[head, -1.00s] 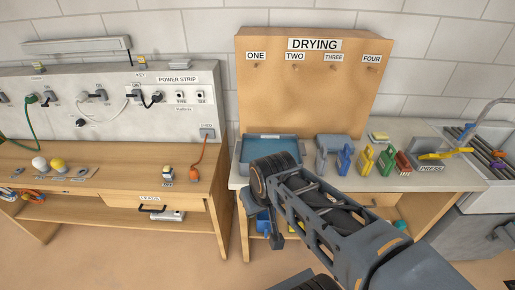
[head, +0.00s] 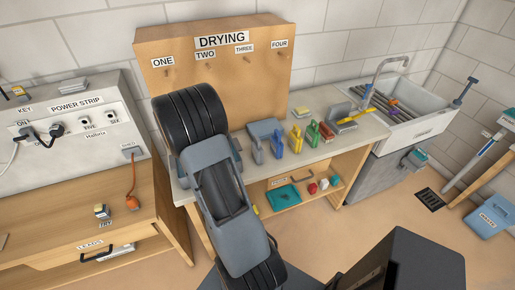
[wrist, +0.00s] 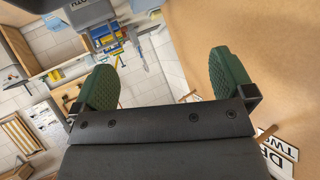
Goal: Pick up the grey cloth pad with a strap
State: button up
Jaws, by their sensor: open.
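I cannot pick out the grey cloth pad with a strap for certain. A grey, slab-like item (head: 265,129) stands on the counter below the drying board in the head view and may be it; no strap can be made out. My gripper (wrist: 163,80) is open in the wrist view, its two green pads wide apart with nothing between them. In the head view my own arm hides the gripper. The wrist view shows the drying board (wrist: 275,60) close on the right, with its pegs and labels.
The counter (head: 345,137) also carries yellow, green and red items (head: 312,133). A sink (head: 405,115) is at the right. A lower shelf holds a teal tray (head: 284,196). The power strip panel (head: 85,120) and wooden bench (head: 60,215) are at the left. Open floor lies in front.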

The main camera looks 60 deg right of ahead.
aim_at(255, 145)
jog(key=s+d+f+m+g, duration=0.1)
jog(key=s+d+f, duration=0.1)
jog(key=s, duration=0.1)
jog(key=s+d+f+g+y+p, duration=0.1)
jog(key=s+d+f+g, duration=0.1)
jog(key=s+f, duration=0.1)
jog(key=s+d+f+m+g+y, duration=0.1)
jog(key=s+f+g, duration=0.1)
jog(key=s+f, duration=0.1)
jog(key=shift+s+d+m, duration=0.3)
jog(key=shift+s+d, duration=0.1)
jog(key=shift+s, duration=0.1)
jog(key=shift+p+x, duration=0.85)
jog(key=shift+x, duration=2.1)
jog(key=shift+a+f, duration=0.1)
jog(key=shift+f, duration=0.05)
jog(key=c, duration=0.7)
jog(key=shift+w, duration=0.1)
